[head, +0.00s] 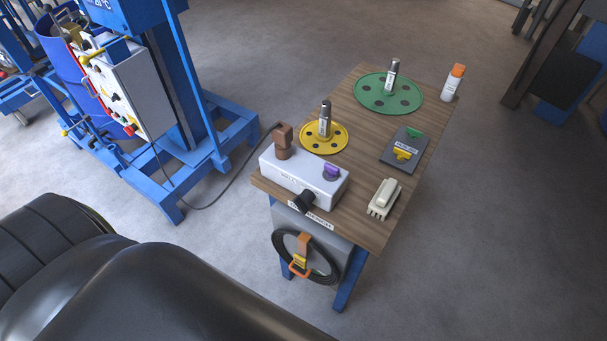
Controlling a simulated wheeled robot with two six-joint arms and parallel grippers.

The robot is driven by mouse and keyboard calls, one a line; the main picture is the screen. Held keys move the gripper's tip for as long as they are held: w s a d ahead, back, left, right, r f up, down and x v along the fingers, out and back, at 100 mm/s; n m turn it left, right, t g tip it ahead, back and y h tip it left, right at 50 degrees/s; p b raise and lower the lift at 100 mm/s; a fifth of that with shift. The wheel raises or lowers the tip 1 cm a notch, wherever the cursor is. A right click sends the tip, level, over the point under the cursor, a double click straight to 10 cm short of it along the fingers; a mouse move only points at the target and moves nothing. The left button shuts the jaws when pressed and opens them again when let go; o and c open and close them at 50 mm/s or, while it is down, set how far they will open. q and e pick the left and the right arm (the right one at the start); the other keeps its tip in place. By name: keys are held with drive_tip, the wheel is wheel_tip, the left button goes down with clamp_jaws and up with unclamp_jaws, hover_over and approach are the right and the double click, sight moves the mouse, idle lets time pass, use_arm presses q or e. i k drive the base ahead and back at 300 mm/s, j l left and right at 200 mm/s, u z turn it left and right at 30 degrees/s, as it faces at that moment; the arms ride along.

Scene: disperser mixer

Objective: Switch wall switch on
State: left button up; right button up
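The wall switch is a white box (312,180) at the near left end of the wooden bench, with a partly readable "WALL" label on its front. A black knob (304,201) sticks out from its front face. A purple knob (331,171) sits on its top right, and a brown plug (284,140) stands on its left end. The knob's setting cannot be told. Neither of my grippers is in view.
The bench (362,218) also holds a yellow disc (313,142), a green disc (372,96), a grey plate (393,160), a beige device (383,196) and an orange-capped bottle (453,83). A coiled cable (329,277) hangs in front. A blue machine (180,90) stands left.

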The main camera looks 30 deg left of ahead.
sight(301, 202)
drive_tip(key=u, duration=0.85)
